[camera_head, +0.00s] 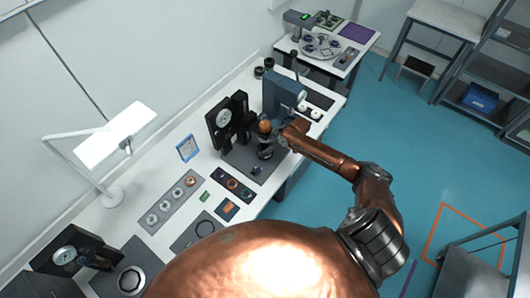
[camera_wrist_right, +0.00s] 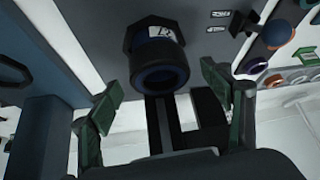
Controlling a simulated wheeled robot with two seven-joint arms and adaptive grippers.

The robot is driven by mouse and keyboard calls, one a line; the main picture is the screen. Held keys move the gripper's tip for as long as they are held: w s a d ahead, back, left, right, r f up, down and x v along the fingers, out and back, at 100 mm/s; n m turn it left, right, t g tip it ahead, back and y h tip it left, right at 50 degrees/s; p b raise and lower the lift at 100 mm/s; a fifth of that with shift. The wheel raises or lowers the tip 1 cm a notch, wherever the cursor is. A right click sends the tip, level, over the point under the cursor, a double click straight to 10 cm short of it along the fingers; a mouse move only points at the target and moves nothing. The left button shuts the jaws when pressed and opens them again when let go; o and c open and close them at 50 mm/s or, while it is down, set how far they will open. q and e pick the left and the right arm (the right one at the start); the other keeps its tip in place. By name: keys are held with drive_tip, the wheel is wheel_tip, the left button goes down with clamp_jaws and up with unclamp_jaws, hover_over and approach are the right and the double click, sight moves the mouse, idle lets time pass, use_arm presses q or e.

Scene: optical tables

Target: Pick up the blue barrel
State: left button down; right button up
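A dark blue barrel (camera_wrist_right: 160,66) with black rims stands on a black base in the right wrist view, just beyond my right gripper. My right gripper (camera_wrist_right: 161,85) is open, with one green-padded finger on each side of the barrel and a gap to both. In the head view the right gripper (camera_head: 267,141) is over the grey mat on the table, and a dark cylinder (camera_head: 265,152), apparently the barrel, shows just below it. The arm hides part of that spot. My left gripper is not in view.
A black upright device with a round dial (camera_head: 224,117) stands left of the gripper, and a blue-grey box instrument (camera_head: 283,93) stands behind it. Small coloured parts lie on dark trays (camera_head: 233,184) nearer the front. A white lamp (camera_head: 115,135) is at left.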

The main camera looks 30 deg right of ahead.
drive_tip(key=shift+r, duration=0.1)
drive_tip(key=c, duration=1.9)
